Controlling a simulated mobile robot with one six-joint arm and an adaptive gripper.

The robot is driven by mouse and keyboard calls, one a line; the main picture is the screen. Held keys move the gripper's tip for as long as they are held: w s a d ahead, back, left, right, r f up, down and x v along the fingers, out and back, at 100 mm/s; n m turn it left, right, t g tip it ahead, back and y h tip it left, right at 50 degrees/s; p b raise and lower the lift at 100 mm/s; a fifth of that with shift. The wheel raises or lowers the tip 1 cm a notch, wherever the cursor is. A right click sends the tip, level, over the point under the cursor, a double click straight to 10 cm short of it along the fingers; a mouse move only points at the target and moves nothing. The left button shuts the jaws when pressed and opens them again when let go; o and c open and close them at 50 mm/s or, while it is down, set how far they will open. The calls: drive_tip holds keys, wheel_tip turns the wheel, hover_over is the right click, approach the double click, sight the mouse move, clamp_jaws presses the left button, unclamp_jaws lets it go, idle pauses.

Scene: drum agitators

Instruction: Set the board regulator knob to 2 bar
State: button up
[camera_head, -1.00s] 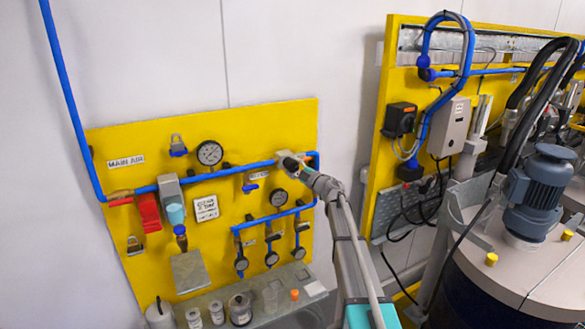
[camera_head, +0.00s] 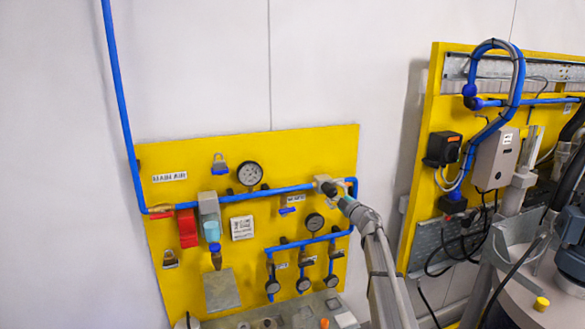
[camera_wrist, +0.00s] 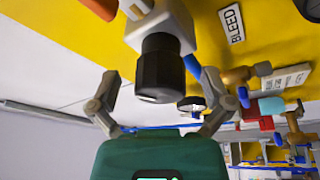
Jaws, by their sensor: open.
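The regulator (camera_head: 321,181) is a grey block on the blue pipe at the board's upper right. In the wrist view its black ribbed knob (camera_wrist: 160,68) hangs from a pale grey body (camera_wrist: 160,25). My gripper (camera_wrist: 160,97) is open, with one finger to each side of the knob's lower end. Both fingers look apart from the knob. In the head view my gripper (camera_head: 331,190) is at the regulator and hides the knob. A small round gauge (camera_head: 314,222) sits just below; its reading is too small to tell.
The yellow board (camera_head: 185,158) carries a larger gauge (camera_head: 249,174), a red valve piece (camera_head: 188,229) and several small gauges on blue pipes. A "BLEED" label (camera_wrist: 232,24) is beside the regulator. A second yellow panel (camera_head: 425,205) stands to the right.

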drive_tip(key=s+d+f+m+g+h+b, duration=0.2)
drive_tip(key=s+d+f+m+h+b, duration=0.15)
drive_tip(key=s+f+m+h, duration=0.35)
drive_tip(key=s+d+f+m+g+h+b, duration=0.2)
drive_tip(key=s+f+m+h+b, duration=0.15)
drive_tip(key=f, duration=0.55)
drive_tip(key=s+d+f+m+g+h+b, duration=0.1)
drive_tip(key=s+d+f+m+h+b, duration=0.2)
drive_tip(key=s+f+m+h+b, duration=0.35)
drive_tip(key=s+a+f+g+y+b, duration=0.3)
drive_tip(key=s+a+f+g, duration=0.2)
drive_tip(key=s+f, duration=0.5)
drive_tip(key=s+a+f+m+g+y+b, duration=0.1)
drive_tip(key=s+a+f+g+y+b, duration=0.2)
drive_tip(key=s+f, duration=0.7)
drive_tip(key=s+a+g, duration=0.2)
drive_tip(key=s+g, duration=0.2)
drive_tip(key=s, duration=0.4)
drive_tip(key=shift+f, duration=0.2)
drive_tip(key=c, duration=0.5)
drive_tip(key=shift+w+a, duration=0.1)
drive_tip(key=shift+c, duration=0.5)
